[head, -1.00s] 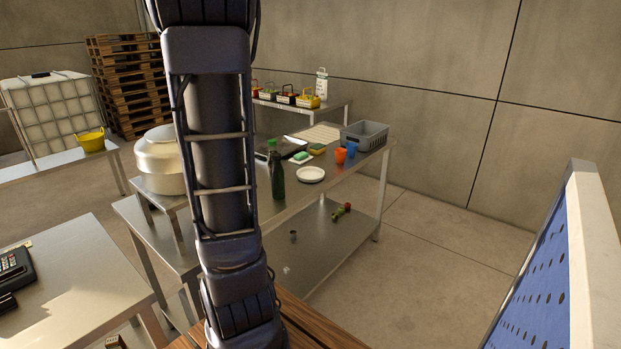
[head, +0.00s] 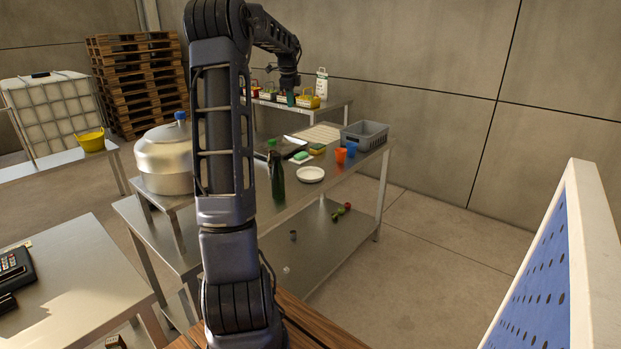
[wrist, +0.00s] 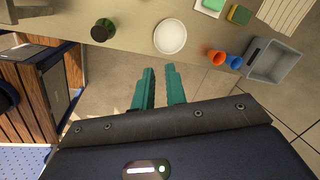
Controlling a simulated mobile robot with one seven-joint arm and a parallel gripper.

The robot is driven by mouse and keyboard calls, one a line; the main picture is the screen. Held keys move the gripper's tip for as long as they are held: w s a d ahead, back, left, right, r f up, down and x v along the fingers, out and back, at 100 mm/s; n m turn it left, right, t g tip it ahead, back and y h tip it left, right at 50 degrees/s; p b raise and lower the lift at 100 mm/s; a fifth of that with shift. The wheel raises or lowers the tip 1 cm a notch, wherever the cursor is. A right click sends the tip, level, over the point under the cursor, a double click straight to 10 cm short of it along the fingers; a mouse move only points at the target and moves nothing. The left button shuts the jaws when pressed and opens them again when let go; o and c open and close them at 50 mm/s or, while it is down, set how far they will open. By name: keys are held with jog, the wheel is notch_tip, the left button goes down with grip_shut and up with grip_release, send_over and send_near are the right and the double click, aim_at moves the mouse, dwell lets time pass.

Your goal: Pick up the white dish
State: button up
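The white dish (head: 310,174) lies flat near the front edge of the steel table, right of a green bottle (head: 276,172). In the wrist view the dish (wrist: 170,36) is whole and unobstructed, up ahead of my fingers. My gripper (wrist: 161,88) shows two teal fingers spread apart with nothing between them, above the floor just off the table's edge. In the head view the gripper is at the end of the raised arm, and its teal fingertips (head: 290,99) show small there.
A large metal pot (head: 164,160) stands at the left. A blue perforated panel (head: 535,275) is at the right.

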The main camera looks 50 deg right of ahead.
jog(key=s+d+f+m, duration=0.1)
jog(key=s+d+m, duration=0.1)
jog(key=d, duration=0.2)
send_near(304, 183)
jog(key=shift+w+f, duration=0.4)
jog(key=shift+w, duration=0.15)
jog(key=shift+s+d+x, duration=0.15)
jog(key=shift+d+x, duration=0.05)
jog(key=shift+x, duration=1.25)
jog(key=shift+s+d+x, duration=0.15)
jog(key=shift+x, duration=1.3)
jog(key=shift+r, duration=0.1)
grip_shut()
